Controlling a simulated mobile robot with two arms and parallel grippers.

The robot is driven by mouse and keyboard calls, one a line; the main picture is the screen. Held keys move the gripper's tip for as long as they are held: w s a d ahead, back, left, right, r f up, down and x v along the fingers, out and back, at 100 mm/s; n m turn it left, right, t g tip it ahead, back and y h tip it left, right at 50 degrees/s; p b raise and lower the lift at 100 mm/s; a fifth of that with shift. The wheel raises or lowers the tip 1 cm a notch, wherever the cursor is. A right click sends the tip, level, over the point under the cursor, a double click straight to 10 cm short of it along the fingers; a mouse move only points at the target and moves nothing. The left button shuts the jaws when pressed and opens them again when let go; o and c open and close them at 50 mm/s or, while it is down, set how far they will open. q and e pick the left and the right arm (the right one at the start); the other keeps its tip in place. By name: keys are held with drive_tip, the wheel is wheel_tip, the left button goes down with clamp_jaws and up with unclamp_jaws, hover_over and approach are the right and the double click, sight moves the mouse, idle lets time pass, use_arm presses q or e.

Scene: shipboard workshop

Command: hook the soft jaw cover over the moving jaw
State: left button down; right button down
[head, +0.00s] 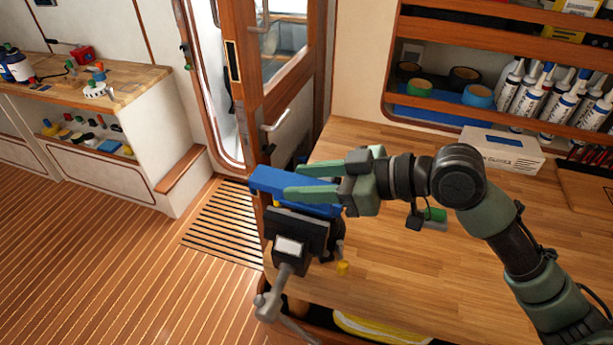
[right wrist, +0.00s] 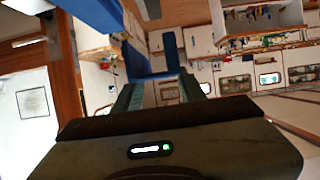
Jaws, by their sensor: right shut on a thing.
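The soft jaw cover (head: 268,182) is a long blue piece in the head view. My right gripper (head: 292,182) is shut on it, with one green finger on each side. My left gripper is out of view.
The wooden bench (head: 400,270) is mostly clear right of the vise. A small yellow piece (head: 343,268) is close beside the vise. A green-topped block (head: 435,215) lies under my right arm. A white box (head: 502,148) stands at the back, below shelves of bottles and tape.

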sight(290, 218)
drive_tip(key=shift+d, duration=0.1)
wheel_tip(290, 218, down, 5)
drive_tip(key=b, duration=0.3)
drive_tip(key=shift+f+b, duration=0.2)
drive_tip(key=shift+b, duration=0.1)
drive_tip(key=shift+f, duration=0.2)
idle(1.9)
drive_tip(key=shift+f+b, duration=1.25)
drive_tip(key=shift+f, duration=0.8)
drive_tip(key=c, duration=0.7)
unclamp_jaws()
drive_tip(key=shift+c, duration=0.2)
